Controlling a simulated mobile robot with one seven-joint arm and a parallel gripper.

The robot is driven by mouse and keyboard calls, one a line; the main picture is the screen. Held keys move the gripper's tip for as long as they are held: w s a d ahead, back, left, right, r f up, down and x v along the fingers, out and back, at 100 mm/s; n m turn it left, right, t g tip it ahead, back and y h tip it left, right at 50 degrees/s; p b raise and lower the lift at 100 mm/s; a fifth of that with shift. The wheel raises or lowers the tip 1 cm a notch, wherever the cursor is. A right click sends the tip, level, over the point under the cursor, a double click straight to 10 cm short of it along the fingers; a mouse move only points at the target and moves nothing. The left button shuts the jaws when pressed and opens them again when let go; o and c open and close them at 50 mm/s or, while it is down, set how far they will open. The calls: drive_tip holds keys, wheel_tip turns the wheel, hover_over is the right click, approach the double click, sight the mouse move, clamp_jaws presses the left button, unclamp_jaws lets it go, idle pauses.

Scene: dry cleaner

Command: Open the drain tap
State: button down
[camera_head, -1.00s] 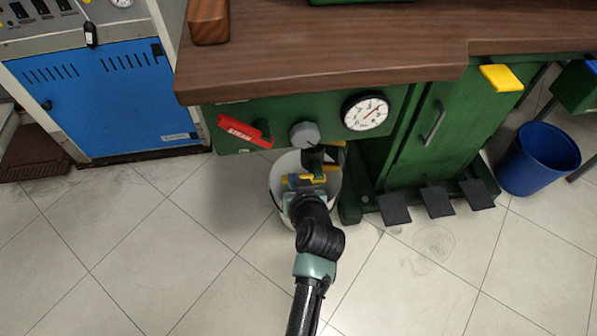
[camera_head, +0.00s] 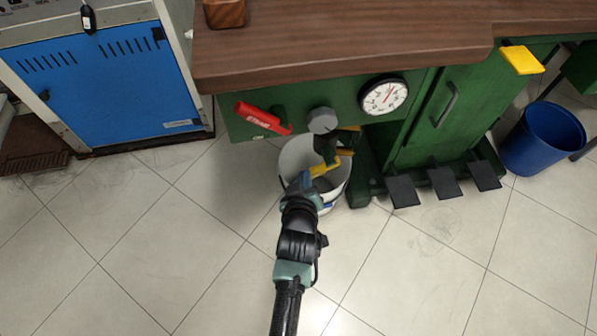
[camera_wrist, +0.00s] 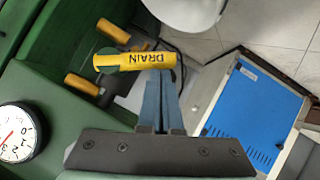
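The drain tap's yellow lever (camera_wrist: 135,62), marked DRAIN, lies across the wrist view; its left end joins a dark green part. In the head view the yellow lever (camera_head: 325,169) shows below the green panel, over a white bucket (camera_head: 300,158). My gripper (camera_head: 305,180) is at the lever's left end there. In the wrist view the blue-grey fingers of my gripper (camera_wrist: 163,80) are close together and look shut.
A red steam handle (camera_head: 262,117), a grey knob (camera_head: 322,120) and a gauge (camera_head: 385,96) are on the green panel under the wooden top (camera_head: 340,50). Black pedals (camera_head: 445,184) stand right. A blue cabinet (camera_head: 100,85) is left. The tiled floor at lower left is clear.

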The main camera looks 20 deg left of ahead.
drive_tip(key=shift+d+f, duration=0.1)
drive_tip(key=shift+f, duration=0.8)
